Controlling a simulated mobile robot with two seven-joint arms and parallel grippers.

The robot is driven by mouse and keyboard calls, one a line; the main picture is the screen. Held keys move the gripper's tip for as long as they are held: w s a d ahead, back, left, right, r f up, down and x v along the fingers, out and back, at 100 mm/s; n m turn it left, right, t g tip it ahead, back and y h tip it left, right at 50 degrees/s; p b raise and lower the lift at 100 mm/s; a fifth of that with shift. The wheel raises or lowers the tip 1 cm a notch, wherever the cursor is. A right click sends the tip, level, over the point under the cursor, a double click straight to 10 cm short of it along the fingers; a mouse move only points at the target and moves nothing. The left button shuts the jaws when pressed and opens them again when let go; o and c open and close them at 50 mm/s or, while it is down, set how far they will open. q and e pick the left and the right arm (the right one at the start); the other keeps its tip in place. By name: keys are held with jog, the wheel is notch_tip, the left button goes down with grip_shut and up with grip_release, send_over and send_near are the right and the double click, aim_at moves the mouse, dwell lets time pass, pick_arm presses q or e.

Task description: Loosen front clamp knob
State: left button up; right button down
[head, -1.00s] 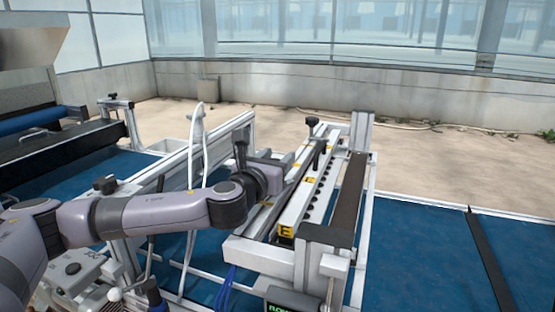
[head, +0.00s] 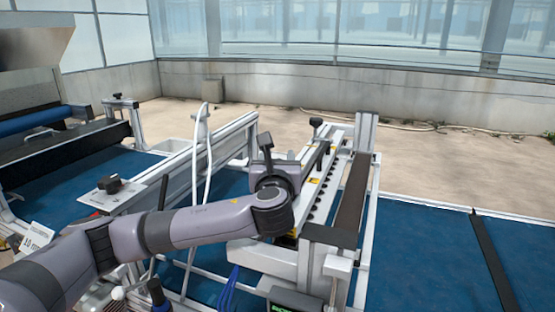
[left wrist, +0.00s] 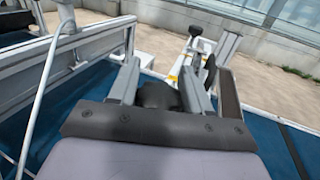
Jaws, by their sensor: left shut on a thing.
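My left gripper (head: 284,158) is over the near part of the clamp rail on the seeder frame. In the left wrist view its two grey fingers (left wrist: 160,88) stand on either side of a dark rounded piece, which looks like the front clamp knob (left wrist: 158,96), and are shut on it. In the head view my gripper and wrist hide this knob. A second black knob on a post (head: 316,123) stands free at the far end of the rail. It also shows in the left wrist view (left wrist: 196,31). My right gripper is not in view.
A dark bar (head: 353,190) runs along the right of the rail. A white cable (head: 207,150) hangs left of my gripper beside an aluminium rail (head: 228,133). Another machine with a blue roller (head: 35,121) stands at the far left. Blue floor (head: 430,250) is open at the right.

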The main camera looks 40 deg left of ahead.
pick_arm(q)
jog(key=o, duration=1)
jog(key=shift+c, duration=0.2)
jog(key=shift+b+v, duration=0.6)
jog(key=shift+v, duration=2.95)
